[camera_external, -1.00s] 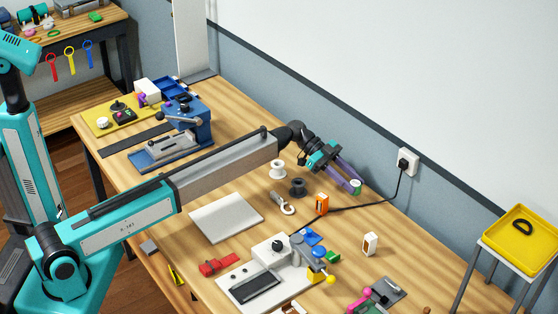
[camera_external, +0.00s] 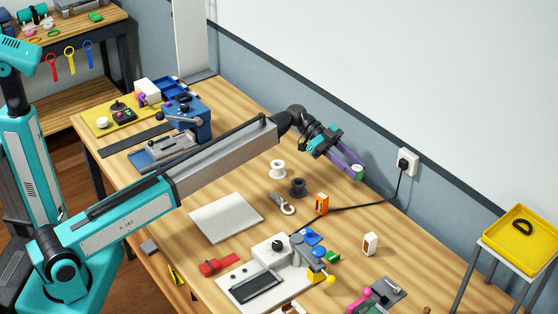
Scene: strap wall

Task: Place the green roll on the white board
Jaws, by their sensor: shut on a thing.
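The green roll (camera_external: 359,174) shows as a small green and white end at the tips of my gripper (camera_external: 355,171). My gripper is shut on it and holds it near the back edge of the table, by the wall. The purple fingers hide part of the roll. The white board (camera_external: 227,217) lies flat on the table, left of and nearer the camera than my gripper. Its top is bare.
A white spool (camera_external: 278,169), a dark spool (camera_external: 298,187), a hook-shaped piece (camera_external: 283,204) and an orange box (camera_external: 322,204) stand between gripper and board. A white machine (camera_external: 268,270) and a red piece (camera_external: 217,264) lie in front. A black cable (camera_external: 385,201) runs to the wall socket.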

